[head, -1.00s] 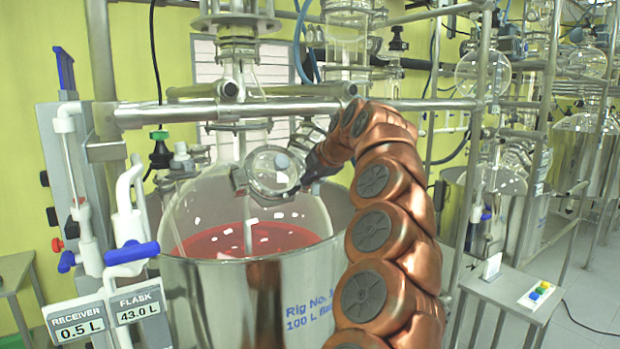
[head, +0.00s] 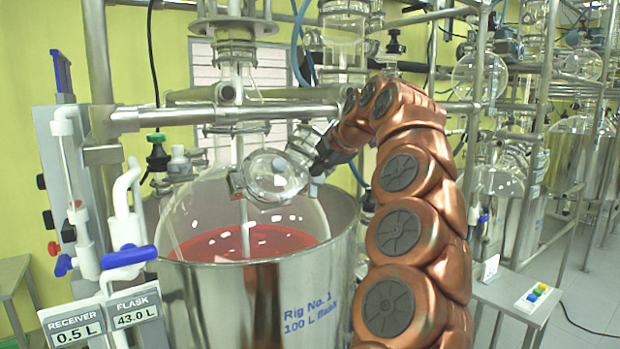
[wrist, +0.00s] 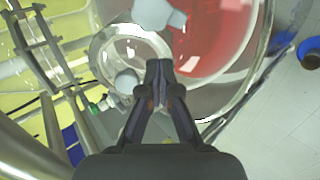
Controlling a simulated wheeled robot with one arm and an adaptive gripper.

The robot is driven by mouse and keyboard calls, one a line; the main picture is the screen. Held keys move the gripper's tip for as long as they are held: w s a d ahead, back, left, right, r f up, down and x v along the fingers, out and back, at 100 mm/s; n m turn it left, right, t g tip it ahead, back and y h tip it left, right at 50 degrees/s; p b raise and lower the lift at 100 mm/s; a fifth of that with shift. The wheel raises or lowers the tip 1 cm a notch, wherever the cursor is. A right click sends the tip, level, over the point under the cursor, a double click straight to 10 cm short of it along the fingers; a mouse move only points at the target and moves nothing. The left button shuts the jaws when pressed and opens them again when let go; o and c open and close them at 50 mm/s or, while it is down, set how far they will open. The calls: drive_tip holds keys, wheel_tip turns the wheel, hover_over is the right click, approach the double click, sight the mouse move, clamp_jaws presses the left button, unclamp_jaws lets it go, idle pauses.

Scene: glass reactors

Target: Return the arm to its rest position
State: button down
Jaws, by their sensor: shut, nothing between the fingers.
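My copper arm (head: 405,235) rises in front of the rig and bends over at the top toward the left. My gripper (head: 322,165) points at the round glass port of the flask, partly hidden behind the arm. In the wrist view my gripper (wrist: 158,72) is shut, its dark fingers together and empty. The glass port (head: 276,175) lies just left of the fingers in the head view. The large glass flask (head: 200,215) holds red liquid and sits in the steel bath (head: 250,290). In the wrist view the port's round rim (wrist: 100,55) shows behind the fingers.
A horizontal steel rail (head: 190,117) runs above the flask. White valves with blue handles (head: 130,256) and two readout signs, 0.5 L and 43.0 L, stand at the left. A small table (head: 510,297) with a button box (head: 533,295) stands at the right.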

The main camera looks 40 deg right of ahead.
drive_tip(key=v, duration=0.5)
drive_tip(key=s+a+f+m+g+y, duration=0.15)
drive_tip(key=a+f, duration=0.35)
drive_tip(key=a, duration=0.5)
drive_tip(key=s+a+f+m+g+y, duration=0.15)
drive_tip(key=a+f, duration=0.25)
drive_tip(key=a, duration=0.5)
drive_tip(key=a+f+m+g, duration=0.15)
drive_tip(key=a+f, duration=0.35)
drive_tip(key=a, duration=0.5)
drive_tip(key=s+a+f+m+g, duration=0.2)
drive_tip(key=s+f+m, duration=0.2)
drive_tip(key=s+f, duration=0.4)
drive_tip(key=s+a+f+m+g+h+b, duration=0.1)
drive_tip(key=s+f+m, duration=0.3)
drive_tip(key=s+f, duration=0.4)
drive_tip(key=s+a+f+m+g+b, duration=0.1)
drive_tip(key=s+a+f+m+g, duration=0.3)
drive_tip(key=s+f, duration=0.5)
drive_tip(key=s, duration=0.2)
drive_tip(key=shift+s, duration=0.25)
drive_tip(key=c, duration=1.9)
unclamp_jaws()
drive_tip(key=shift+f, duration=0.1)
